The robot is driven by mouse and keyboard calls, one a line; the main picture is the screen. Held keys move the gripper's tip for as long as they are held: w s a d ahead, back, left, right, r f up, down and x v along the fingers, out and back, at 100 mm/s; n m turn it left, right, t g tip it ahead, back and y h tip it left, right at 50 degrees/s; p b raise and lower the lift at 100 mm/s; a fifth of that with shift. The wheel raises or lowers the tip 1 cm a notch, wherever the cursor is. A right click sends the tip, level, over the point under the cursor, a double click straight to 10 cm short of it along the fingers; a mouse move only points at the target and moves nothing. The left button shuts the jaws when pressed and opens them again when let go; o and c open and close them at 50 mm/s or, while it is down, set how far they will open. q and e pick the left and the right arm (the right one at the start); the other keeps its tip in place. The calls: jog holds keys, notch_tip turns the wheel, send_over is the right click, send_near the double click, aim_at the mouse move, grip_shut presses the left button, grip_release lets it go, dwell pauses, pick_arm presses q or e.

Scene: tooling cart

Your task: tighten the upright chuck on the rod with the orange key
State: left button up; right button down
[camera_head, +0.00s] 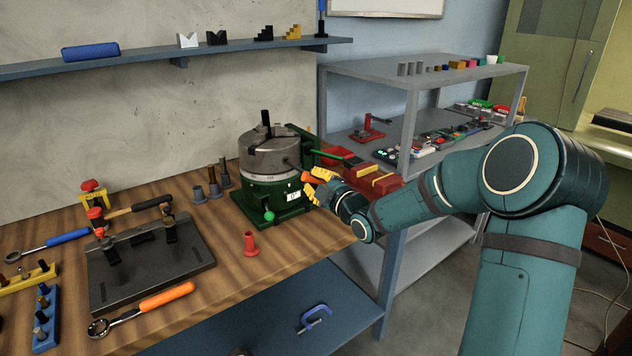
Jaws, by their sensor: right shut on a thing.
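The upright chuck (270,158) is a grey cylinder on a green base (292,200) near the right end of the wooden bench. A dark rod (266,118) stands upright at the middle of the chuck's top, between the jaws. My right gripper (318,186), with yellow fingers, is at the chuck's right side. It is shut on the orange key (308,178), which its fingers partly hide. The key's dark shank points at the chuck's side; I cannot tell whether its tip sits in the socket. My left gripper is not in view.
A dark plate (150,264) with clamps and an orange-handled wrench (140,309) lie farther left. A grey shelf unit (410,82) stands behind my right arm.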

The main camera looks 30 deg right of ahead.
jog(key=shift+w, duration=0.2)
dwell(0.5)
jog(key=shift+w, duration=0.6)
dwell(0.6)
jog(key=m, duration=0.5)
jog(key=shift+m, duration=0.4)
jog(key=m, duration=0.4)
jog(key=shift+m, duration=0.4)
jog(key=m, duration=0.3)
jog(key=shift+r+m+p, duration=0.1)
jog(key=shift+m+p, duration=0.2)
jog(key=shift+m, duration=0.1)
jog(key=m+p, duration=0.1)
jog(key=m, duration=0.3)
jog(key=shift+s, duration=0.1)
